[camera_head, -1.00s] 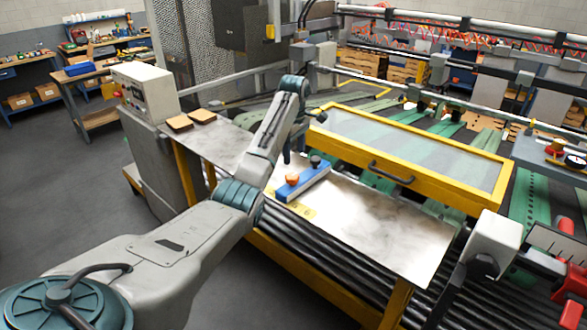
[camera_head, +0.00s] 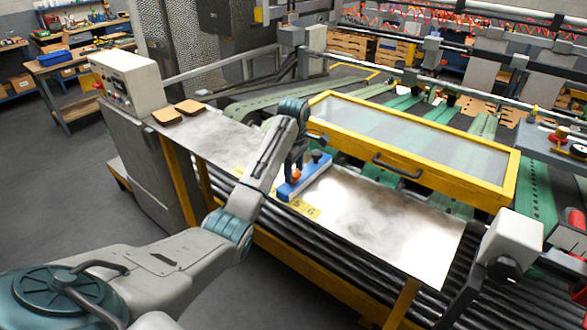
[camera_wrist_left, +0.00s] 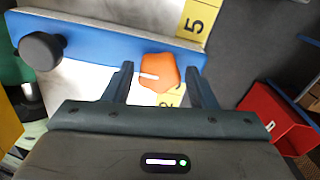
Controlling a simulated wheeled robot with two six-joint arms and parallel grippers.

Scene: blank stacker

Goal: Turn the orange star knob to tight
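The orange star knob (camera_wrist_left: 160,72) sits on a blue bar (camera_wrist_left: 100,42). A pale line on the knob points left in the left wrist view. In the head view the knob (camera_head: 297,175) is partly hidden by my left gripper (camera_head: 296,164), which comes down over it. In the left wrist view my left gripper (camera_wrist_left: 159,68) is open, one finger on each side of the knob. I cannot tell whether the fingers touch it. My right gripper is not in view.
A black knob (camera_wrist_left: 41,50) stands at the bar's other end. A yellow number strip (camera_wrist_left: 197,18) runs beneath the bar on the metal table (camera_head: 385,215). A yellow-framed clear guard (camera_head: 420,150) lies behind. A control box (camera_head: 128,82) stands left.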

